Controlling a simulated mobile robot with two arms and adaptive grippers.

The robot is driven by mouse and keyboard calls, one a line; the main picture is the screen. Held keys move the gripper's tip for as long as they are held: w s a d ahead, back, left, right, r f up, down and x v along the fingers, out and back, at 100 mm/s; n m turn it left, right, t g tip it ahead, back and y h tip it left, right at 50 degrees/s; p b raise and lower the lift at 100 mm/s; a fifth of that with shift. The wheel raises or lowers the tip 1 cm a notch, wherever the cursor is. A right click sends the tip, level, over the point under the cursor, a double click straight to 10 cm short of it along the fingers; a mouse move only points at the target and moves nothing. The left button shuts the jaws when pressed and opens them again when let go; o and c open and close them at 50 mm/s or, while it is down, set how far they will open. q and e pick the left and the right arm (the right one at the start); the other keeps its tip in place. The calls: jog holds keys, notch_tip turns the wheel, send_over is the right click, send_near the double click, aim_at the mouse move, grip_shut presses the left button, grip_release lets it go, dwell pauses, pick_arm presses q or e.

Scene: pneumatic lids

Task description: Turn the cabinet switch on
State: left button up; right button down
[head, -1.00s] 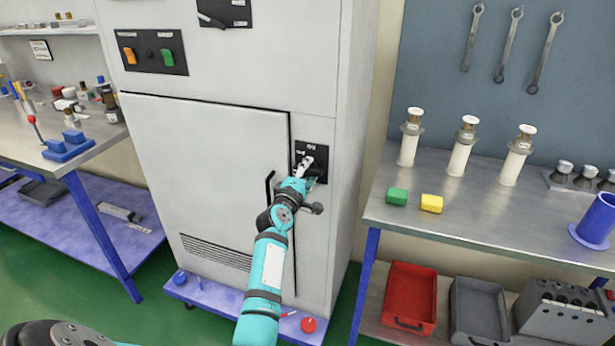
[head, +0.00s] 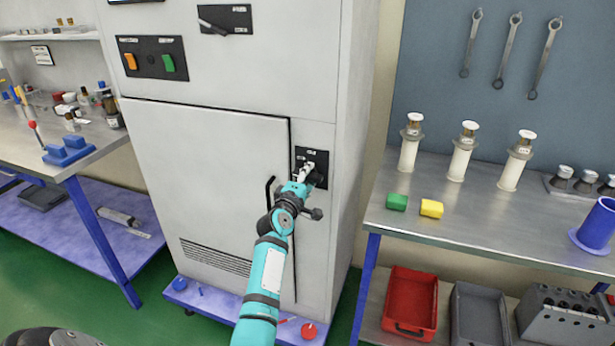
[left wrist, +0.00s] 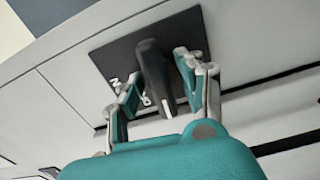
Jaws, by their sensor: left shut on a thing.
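The cabinet switch is a black handle on a dark square plate (head: 313,156), right of the cabinet door. My left gripper (head: 307,174) is at this plate and covers much of the handle in the head view. In the left wrist view the black handle (left wrist: 150,62) stands between the two fingers of my left gripper (left wrist: 158,80), which is shut on it. The handle looks slightly tilted in that view. White letters on the plate are partly hidden and I cannot read them fully. My right gripper is not in view.
The grey cabinet (head: 210,150) has a black door handle (head: 269,190) left of my wrist. Above are orange and green buttons (head: 168,63) and another black switch (head: 213,27). A right workbench (head: 460,227) and a left table (head: 70,165) flank the cabinet.

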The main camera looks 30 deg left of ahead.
pick_arm(q)
jog(key=m, duration=0.4)
jog(key=shift+p, duration=0.3)
jog(key=m+p, duration=0.1)
jog(key=m, duration=0.3)
jog(key=shift+m, duration=0.3)
jog(key=m+p, duration=0.1)
jog(key=m, duration=0.3)
jog(key=shift+m, duration=0.3)
jog(key=m, duration=0.3)
jog(key=shift+p, duration=0.35)
jog(key=shift+m, duration=0.4)
jog(key=shift+f, duration=0.1)
